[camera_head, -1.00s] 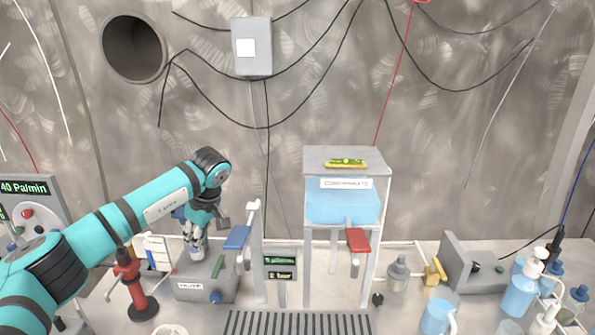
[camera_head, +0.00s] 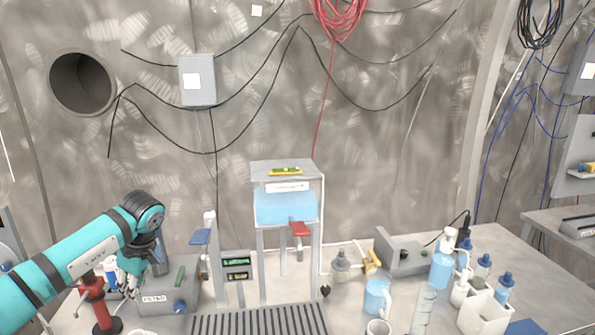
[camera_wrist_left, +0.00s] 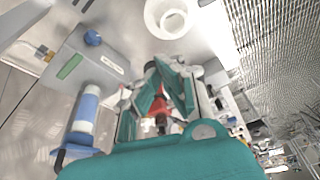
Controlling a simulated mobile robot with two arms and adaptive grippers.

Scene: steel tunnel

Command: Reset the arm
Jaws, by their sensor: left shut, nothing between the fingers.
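My left arm, teal with dark bands, comes in from the left in the head view. Its left gripper (camera_head: 128,284) hangs down at the lower left, beside the grey filter box (camera_head: 170,291) and behind the red stand (camera_head: 97,303). In the left wrist view the gripper's fingers (camera_wrist_left: 160,100) are close together with nothing held between them. A red part shows beyond the fingers there. The grey box (camera_wrist_left: 85,55) with a blue knob lies to the upper left in that view. My right gripper is in neither view.
A tank with blue liquid (camera_head: 285,207) stands mid-table behind a dark slotted grate (camera_head: 258,321). Bottles, a blue jug (camera_head: 377,296) and a white rack (camera_head: 487,312) crowd the right side. A grey device (camera_head: 402,252) sits at the back. Cables hang on the wall.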

